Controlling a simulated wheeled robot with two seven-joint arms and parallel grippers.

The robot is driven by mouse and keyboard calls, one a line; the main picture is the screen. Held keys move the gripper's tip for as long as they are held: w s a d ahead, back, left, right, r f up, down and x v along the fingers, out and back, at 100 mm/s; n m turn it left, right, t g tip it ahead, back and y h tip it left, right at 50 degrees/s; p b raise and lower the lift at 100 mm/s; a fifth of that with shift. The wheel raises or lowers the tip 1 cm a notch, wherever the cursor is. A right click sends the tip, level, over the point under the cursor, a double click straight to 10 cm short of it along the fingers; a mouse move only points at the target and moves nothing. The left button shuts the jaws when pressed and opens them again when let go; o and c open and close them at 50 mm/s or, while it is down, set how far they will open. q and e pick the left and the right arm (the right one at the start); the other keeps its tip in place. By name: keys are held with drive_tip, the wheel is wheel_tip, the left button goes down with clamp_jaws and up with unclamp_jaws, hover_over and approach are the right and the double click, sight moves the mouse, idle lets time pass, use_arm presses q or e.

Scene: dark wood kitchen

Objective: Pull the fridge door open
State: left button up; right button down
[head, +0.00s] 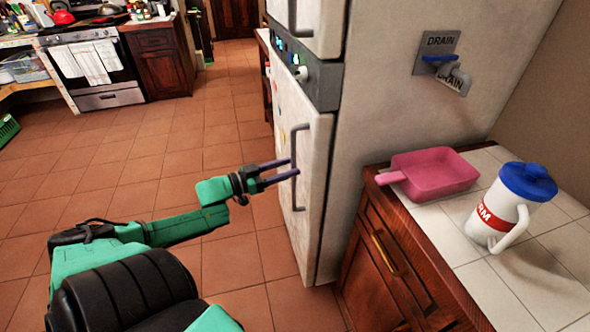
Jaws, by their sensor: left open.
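The white fridge stands right of centre in the head view, with its side panel facing me. Its lower door (294,175) looks closed, with a vertical grey handle (294,142) on its front. An upper door (308,22) with its own handle is cut off by the top edge. My left gripper (294,167) is open, its two dark fingers pointing right at the lower handle. The fingertips overlap the handle in the picture; I cannot tell whether they touch it. My right gripper is not in view.
A tiled counter (455,241) at the right holds a pink dustpan-like scoop (436,173) and a white jug (497,215) with a blue lid. A wooden cabinet (385,275) is below. Open tiled floor (150,150) lies left of the fridge, and an oven (92,68) stands far back.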

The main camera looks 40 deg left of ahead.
use_arm(q)
drive_tip(key=shift+x, duration=1.3)
clamp_jaws()
drive_tip(key=shift+f, duration=0.1)
